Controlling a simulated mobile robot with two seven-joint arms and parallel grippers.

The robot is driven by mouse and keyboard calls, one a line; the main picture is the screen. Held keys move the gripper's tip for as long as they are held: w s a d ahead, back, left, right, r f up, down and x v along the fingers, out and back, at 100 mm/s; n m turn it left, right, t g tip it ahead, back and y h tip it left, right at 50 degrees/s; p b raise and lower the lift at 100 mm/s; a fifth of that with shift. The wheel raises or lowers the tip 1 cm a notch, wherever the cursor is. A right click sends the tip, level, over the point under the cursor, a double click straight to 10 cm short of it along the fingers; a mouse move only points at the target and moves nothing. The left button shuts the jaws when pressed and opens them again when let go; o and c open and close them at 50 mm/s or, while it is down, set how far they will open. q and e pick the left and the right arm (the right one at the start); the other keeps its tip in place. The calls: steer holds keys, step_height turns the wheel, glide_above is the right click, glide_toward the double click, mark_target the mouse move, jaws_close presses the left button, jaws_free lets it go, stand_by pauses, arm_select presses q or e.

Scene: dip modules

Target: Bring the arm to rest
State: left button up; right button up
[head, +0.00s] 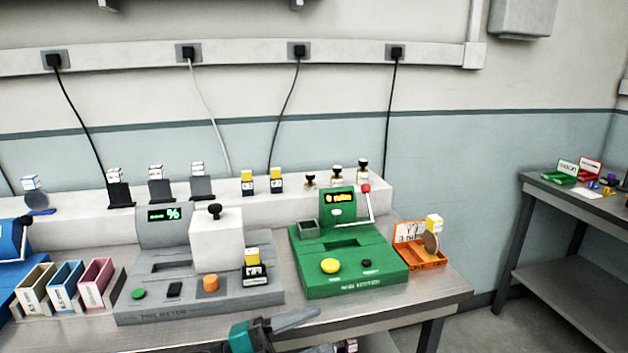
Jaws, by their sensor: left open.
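My left gripper (325,330) shows at the bottom middle, in front of the table's front edge. Its grey fingers point right and are apart, with nothing seen between them. Its teal and dark body is partly cut off by the bottom of the picture. It is apart from the grey machine (215,300) and the green machine (350,285) behind it. My right gripper is not in view.
The metal table (440,290) carries pink, blue and cream bins (97,280) at left and an orange box (425,258) at right. A white ledge (290,205) with small modules runs behind. A second table (570,197) stands at right. Floor shows between the tables.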

arm_select(q)
steer(key=s+a+f+n+t+y, duration=0.2)
steer(key=a+f+n+t+y, duration=0.8)
steer(key=n, duration=0.7)
steer(key=s+a+f+n+g+y, duration=0.2)
steer(key=s+a+f+n+y, duration=0.1)
steer(key=s+f, duration=0.3)
steer(key=s+a+f+n+g+y, duration=0.3)
steer(key=s+f+n+y, duration=0.1)
steer(key=s+f, duration=0.2)
steer(key=shift+s+a+f, duration=0.15)
steer(key=shift+a+f, duration=0.25)
steer(key=shift+f, duration=0.1)
